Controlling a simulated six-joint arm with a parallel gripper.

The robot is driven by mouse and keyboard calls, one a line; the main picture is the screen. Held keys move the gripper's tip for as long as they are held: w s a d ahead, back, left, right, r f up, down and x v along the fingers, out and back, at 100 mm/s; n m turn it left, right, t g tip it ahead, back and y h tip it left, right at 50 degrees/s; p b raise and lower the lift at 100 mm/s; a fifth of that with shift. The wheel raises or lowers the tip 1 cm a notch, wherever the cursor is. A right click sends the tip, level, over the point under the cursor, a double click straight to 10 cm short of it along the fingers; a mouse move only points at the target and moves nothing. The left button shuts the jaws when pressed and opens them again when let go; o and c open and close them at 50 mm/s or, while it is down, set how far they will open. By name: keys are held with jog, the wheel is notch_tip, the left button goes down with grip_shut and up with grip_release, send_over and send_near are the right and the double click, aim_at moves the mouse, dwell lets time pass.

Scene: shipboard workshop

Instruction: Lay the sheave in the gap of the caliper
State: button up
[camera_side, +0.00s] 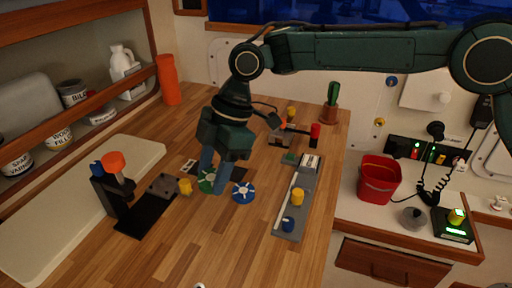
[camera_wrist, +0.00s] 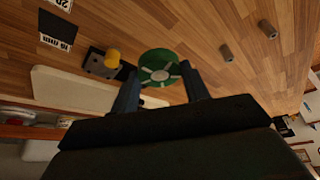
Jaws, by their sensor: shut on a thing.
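A green sheave with pale spokes (camera_side: 207,181) is held between the fingers of my gripper (camera_side: 214,176). In the wrist view the sheave (camera_wrist: 158,67) sits between the two fingertips (camera_wrist: 160,82), its spoked face showing. My gripper is shut on it, low over the wooden bench; whether the sheave touches the bench I cannot tell. I cannot tell for sure which thing is the caliper. A black fixture (camera_side: 146,215) with an orange-topped upright and a grey block with a yellow knob (camera_side: 185,187) stands left of my gripper. A long grey scaled plate (camera_side: 286,221) lies to the right.
A blue spoked disc (camera_side: 243,192) lies just right of my gripper. A small rig with a red end (camera_side: 315,132) stands behind. A pale board (camera_side: 62,210) lies at left. A red bucket (camera_side: 379,180) stands on the right counter. The front of the bench is mostly clear.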

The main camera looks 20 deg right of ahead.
jog(key=w+d+n+g, duration=0.1)
jog(key=w+d+n, duration=0.1)
jog(key=d, duration=0.9)
jog(key=n, duration=0.3)
send_over(302, 185)
jog(key=d, duration=0.1)
jog(key=shift+g+h, duration=0.4)
jog(key=shift+w+f, duration=0.2)
jog(key=shift+f, duration=1.95)
jog(key=shift+w+f, duration=0.2)
jog(key=shift+f, duration=1.95)
jog(key=shift+f, duration=0.25)
jog(key=o, duration=1)
